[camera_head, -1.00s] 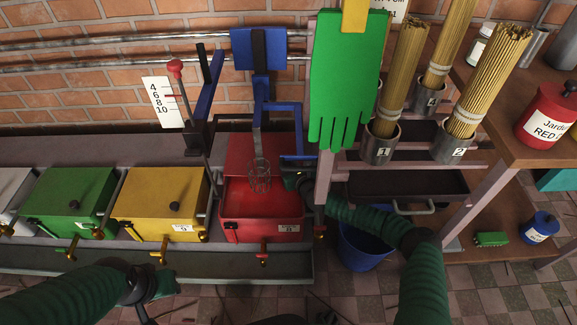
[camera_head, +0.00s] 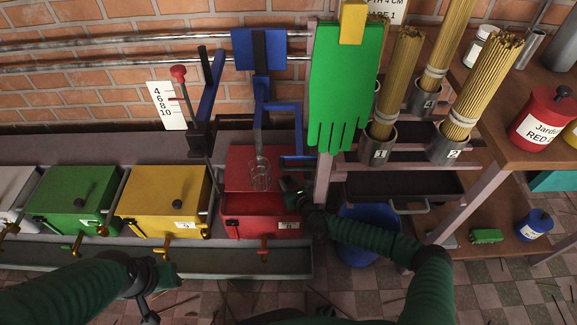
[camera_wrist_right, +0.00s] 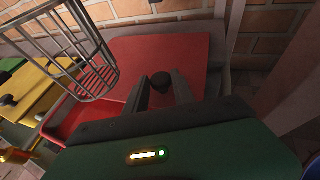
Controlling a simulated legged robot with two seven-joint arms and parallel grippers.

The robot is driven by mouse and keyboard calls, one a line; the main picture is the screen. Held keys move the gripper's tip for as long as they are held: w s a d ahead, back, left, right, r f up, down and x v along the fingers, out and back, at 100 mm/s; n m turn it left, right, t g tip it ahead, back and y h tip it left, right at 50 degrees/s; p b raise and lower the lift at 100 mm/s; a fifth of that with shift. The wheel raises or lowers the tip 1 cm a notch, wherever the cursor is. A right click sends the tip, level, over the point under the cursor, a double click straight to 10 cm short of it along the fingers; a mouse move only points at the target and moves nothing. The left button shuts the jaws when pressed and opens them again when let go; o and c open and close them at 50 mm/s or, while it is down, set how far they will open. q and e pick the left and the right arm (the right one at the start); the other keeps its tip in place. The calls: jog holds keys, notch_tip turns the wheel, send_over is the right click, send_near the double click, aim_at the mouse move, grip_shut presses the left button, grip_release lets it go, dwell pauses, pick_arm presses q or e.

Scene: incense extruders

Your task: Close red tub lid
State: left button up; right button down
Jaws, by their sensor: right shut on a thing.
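The red tub (camera_head: 236,229) stands at the right end of the row of tubs. Its red lid (camera_head: 238,160) is tilted open at the back, leaving the front of the tub uncovered. In the right wrist view, the lid (camera_wrist_right: 135,55) fills the middle, with a dark knob (camera_wrist_right: 162,83) on it. My right gripper (camera_wrist_right: 162,88) is shut on the lid knob, with a finger on each side. In the head view, my right gripper (camera_head: 286,190) is at the tub's right side. My left gripper (camera_head: 166,275) hangs before the yellow tub; its jaws are unclear.
A yellow tub (camera_head: 155,194) and a green tub (camera_head: 68,194) stand left. A green glove (camera_head: 340,85) hangs at the right.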

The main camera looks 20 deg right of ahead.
jog(key=shift+s+a+f+p, duration=0.1)
jog(key=shift+s+a+p, duration=0.3)
jog(key=shift+s, duration=1.35)
jog(key=shift+s+a+p, duration=0.15)
jog(key=shift+s+a, duration=0.5)
jog(key=shift+s, duration=1.05)
jog(key=shift+s+a+f+p, duration=0.1)
jog(key=shift+s+a+p, duration=0.3)
jog(key=shift+s, duration=1.35)
jog(key=shift+a, duration=0.1)
jog(key=c, duration=1.1)
grip_release()
jog(key=shift+r, duration=0.15)
jog(key=shift+o, duration=0.2)
jog(key=p+v, duration=0.5)
jog(key=v, duration=1.2)
